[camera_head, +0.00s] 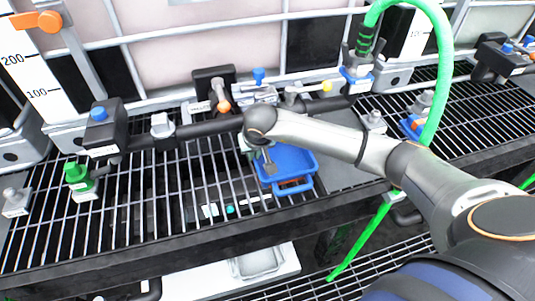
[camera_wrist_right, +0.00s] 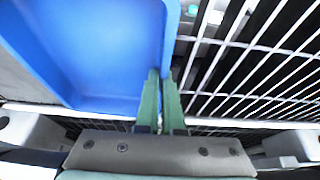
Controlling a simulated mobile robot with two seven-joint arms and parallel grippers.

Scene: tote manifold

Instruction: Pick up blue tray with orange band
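A blue tray (camera_head: 298,163) with a loop handle at its front lies on the dark grated shelf, below the pipe in the middle of the head view. My right gripper (camera_head: 266,165) reaches down at the tray's left side. In the wrist view its green fingers (camera_wrist_right: 161,85) are close together, one on each side of the tray's side wall, and look shut on it. The arm hides the tray's back left corner. My left gripper is not in view.
A dark pipe (camera_head: 210,127) with valves runs behind the tray. A green hose (camera_head: 443,70) loops at the right, near my right arm. A smaller blue item with orange (camera_head: 411,127) sits farther right. A clear tray (camera_head: 257,262) lies lower down. The grating (camera_head: 150,205) left of the blue tray is mostly free.

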